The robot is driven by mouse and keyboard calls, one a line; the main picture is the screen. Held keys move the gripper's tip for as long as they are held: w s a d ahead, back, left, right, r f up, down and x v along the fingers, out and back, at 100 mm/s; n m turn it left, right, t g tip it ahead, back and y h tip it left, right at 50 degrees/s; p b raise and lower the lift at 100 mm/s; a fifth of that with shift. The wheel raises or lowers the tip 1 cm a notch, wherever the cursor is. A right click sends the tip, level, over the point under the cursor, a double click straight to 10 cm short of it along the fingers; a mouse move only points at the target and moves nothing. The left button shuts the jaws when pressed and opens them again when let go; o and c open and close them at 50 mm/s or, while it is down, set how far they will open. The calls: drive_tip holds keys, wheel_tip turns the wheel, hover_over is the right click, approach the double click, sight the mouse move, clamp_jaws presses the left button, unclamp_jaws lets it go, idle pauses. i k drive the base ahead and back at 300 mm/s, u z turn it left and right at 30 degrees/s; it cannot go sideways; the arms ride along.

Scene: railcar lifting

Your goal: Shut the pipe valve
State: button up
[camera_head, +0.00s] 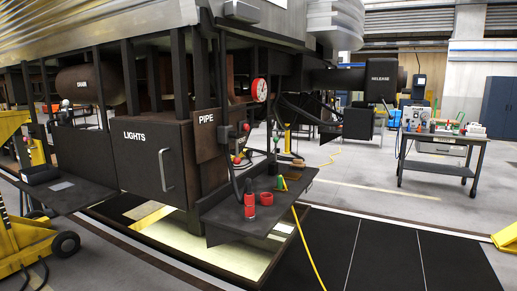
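A dark plate labelled PIPE (206,118) is on the underside of the railcar, right of the middle of its box row. Beside it on the right is a small dark fitting with a red part (246,127), from which a dark hose hangs. I cannot tell whether this is the pipe valve or how it is set. A round gauge with a red rim (259,90) sits above it. Small red and green parts (237,160) show lower down. My gripper is not in this view.
A dark shelf (225,222) below PIPE carries red containers (250,205) and a green-tipped item. A yellow hose (308,250) runs down to the floor. The LIGHTS box (150,160) is left. A yellow jack (30,240) stands front left. The floor at right is mostly clear.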

sight(237, 149)
drive_tip(key=z, duration=0.25)
drive_tip(key=i, duration=1.55)
drive_tip(key=u, duration=0.6)
